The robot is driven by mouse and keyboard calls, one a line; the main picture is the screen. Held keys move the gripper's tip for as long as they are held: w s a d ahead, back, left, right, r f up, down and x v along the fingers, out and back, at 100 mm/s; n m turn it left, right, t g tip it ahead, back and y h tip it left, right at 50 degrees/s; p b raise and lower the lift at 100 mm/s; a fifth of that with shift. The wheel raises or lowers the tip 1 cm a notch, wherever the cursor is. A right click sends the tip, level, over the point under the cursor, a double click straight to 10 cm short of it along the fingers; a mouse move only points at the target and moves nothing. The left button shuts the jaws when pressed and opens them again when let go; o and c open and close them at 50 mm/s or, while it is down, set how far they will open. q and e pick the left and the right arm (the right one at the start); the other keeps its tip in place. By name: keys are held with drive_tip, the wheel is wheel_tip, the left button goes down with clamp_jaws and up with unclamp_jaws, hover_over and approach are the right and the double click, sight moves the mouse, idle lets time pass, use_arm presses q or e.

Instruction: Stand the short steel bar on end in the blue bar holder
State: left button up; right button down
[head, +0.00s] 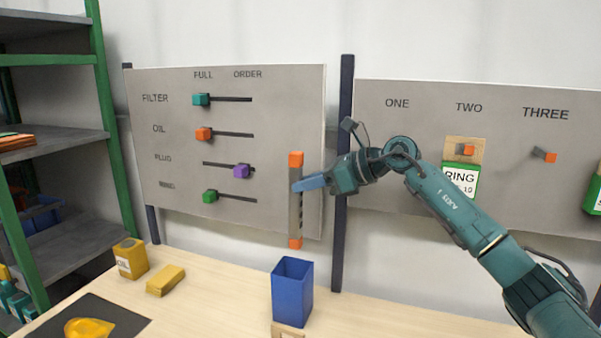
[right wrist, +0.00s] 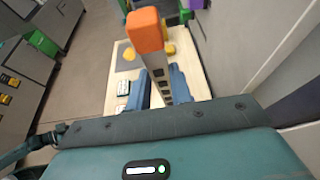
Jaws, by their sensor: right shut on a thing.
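The short steel bar (head: 295,210) is grey with orange ends and hangs upright in the air in the head view. My right gripper (head: 300,187) is shut on it around its middle. The bar also shows in the right wrist view (right wrist: 158,68) between the blue fingers of my right gripper (right wrist: 160,88), with one orange end toward the camera. The blue bar holder (head: 292,292) is an open-topped box on the table, below the bar's lower end, with a clear gap between them.
A yellow box (head: 130,258), a yellow block (head: 166,281) and a dark mat (head: 115,308) lie on the table (head: 220,290) at left. A slider board (head: 180,220) stands behind the bar. A hook board (head: 400,130) is at right. Green-framed shelves (head: 100,80) stand far left.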

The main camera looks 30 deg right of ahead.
sight(301, 242)
drive_tip(key=shift+s+d+f+b, duration=0.1)
drive_tip(key=shift+f+b, duration=0.8)
drive_tip(key=shift+f, duration=0.05)
wheel_tip(301, 242, down, 2)
drive_tip(key=shift+f+b, duration=0.1)
drive_tip(key=shift+b, duration=0.75)
drive_tip(key=shift+f+b, duration=0.55)
drive_tip(key=shift+f, duration=0.05)
wheel_tip(301, 242, down, 2)
drive_tip(key=shift+b, duration=0.75)
wheel_tip(301, 242, down, 2)
drive_tip(key=shift+b, duration=0.75)
wheel_tip(301, 242, down, 2)
drive_tip(key=shift+b, duration=0.75)
drive_tip(key=shift+f+b, duration=0.9)
drive_tip(key=shift+f, duration=0.3)
use_arm(q)
drive_tip(key=shift+t+h, duration=0.7)
drive_tip(key=shift+h, duration=0.1)
drive_tip(key=shift+w+d+f+b, duration=0.2)
drive_tip(key=shift+d+f, duration=0.55)
drive_tip(key=shift+f, duration=0.2)
drive_tip(key=shift+w+d+f+b, duration=0.2)
drive_tip(key=shift+d+f, duration=0.5)
drive_tip(key=shift+f, duration=0.25)
use_arm(e)
drive_tip(key=shift+f, duration=0.5)
